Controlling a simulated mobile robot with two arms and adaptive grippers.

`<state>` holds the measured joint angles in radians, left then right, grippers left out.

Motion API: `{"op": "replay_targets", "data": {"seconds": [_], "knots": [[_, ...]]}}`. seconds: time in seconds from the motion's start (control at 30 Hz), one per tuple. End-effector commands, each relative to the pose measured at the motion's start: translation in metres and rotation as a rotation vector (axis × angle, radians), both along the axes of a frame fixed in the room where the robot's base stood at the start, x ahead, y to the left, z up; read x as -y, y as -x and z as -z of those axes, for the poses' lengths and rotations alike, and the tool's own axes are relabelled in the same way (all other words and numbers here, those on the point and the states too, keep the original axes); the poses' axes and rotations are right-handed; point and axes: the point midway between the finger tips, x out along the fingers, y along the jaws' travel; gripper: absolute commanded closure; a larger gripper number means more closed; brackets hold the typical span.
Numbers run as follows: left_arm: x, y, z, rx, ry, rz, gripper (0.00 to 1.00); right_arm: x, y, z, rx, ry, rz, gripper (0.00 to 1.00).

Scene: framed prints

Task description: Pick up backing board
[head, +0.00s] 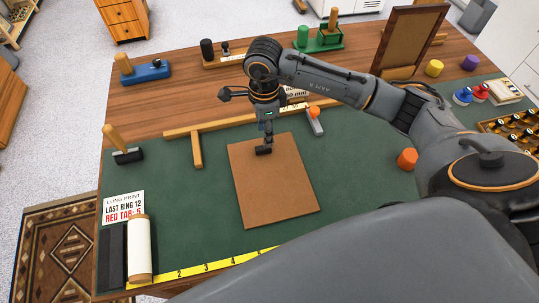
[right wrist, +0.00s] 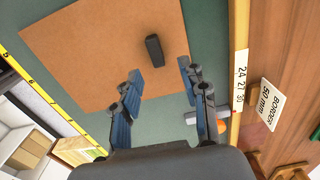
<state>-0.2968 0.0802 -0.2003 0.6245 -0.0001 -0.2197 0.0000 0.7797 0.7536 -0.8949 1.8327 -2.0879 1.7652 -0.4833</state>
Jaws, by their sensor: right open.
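The backing board (head: 272,185) is a flat brown rectangle lying on the green mat (head: 350,215). A small black block (head: 263,150) sits on it near its far edge. My right gripper (head: 268,131) hangs pointing down above that far edge, by the block. In the right wrist view the board (right wrist: 90,50) lies beyond my open right gripper (right wrist: 160,76), and the black block (right wrist: 154,50) shows between and just past the blue-padded fingers. Nothing is between the fingertips. Whether they touch the block cannot be told. My left gripper is not in view.
A wooden ruler bar (head: 240,123) runs behind the board, with a grey tool with an orange knob (head: 314,112) beside it. An orange block (head: 407,158) lies to the right. A white roll (head: 139,248) lies front left. The mat around the board is mostly clear.

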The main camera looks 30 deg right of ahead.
Motion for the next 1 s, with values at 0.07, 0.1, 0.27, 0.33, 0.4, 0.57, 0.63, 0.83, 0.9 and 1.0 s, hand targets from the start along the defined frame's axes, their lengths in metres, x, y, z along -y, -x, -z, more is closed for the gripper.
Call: {"op": "replay_targets", "data": {"seconds": [0.07, 0.1, 0.27, 0.33, 0.4, 0.57, 0.63, 0.83, 0.9, 1.0], "knots": [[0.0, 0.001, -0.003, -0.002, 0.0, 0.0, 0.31, -0.001, 0.001, 0.004, -0.002, -0.001, 0.0, 0.57], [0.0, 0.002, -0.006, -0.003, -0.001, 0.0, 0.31, -0.002, 0.001, 0.007, -0.002, -0.001, 0.0, 0.57], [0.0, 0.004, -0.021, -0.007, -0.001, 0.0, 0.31, -0.009, 0.004, 0.028, -0.005, -0.001, 0.0, 0.57], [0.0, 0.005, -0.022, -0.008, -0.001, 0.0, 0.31, -0.009, 0.003, 0.04, -0.004, -0.001, 0.002, 0.57], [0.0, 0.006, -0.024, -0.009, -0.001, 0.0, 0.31, -0.008, 0.003, 0.048, -0.003, -0.001, 0.002, 0.57], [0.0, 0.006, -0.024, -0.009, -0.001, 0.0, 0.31, -0.008, 0.002, 0.054, 0.001, -0.001, -0.001, 0.57], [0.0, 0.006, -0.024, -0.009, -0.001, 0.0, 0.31, -0.008, 0.002, 0.054, 0.001, -0.001, -0.001, 0.57], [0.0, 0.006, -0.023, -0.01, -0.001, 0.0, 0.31, -0.008, 0.002, 0.054, 0.001, -0.001, 0.0, 0.83], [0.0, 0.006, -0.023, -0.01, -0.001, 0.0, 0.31, -0.008, 0.002, 0.054, 0.001, -0.001, 0.0, 0.97], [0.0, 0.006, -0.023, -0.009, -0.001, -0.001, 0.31, -0.008, 0.002, 0.054, 0.001, -0.001, 0.0, 1.0]]}}
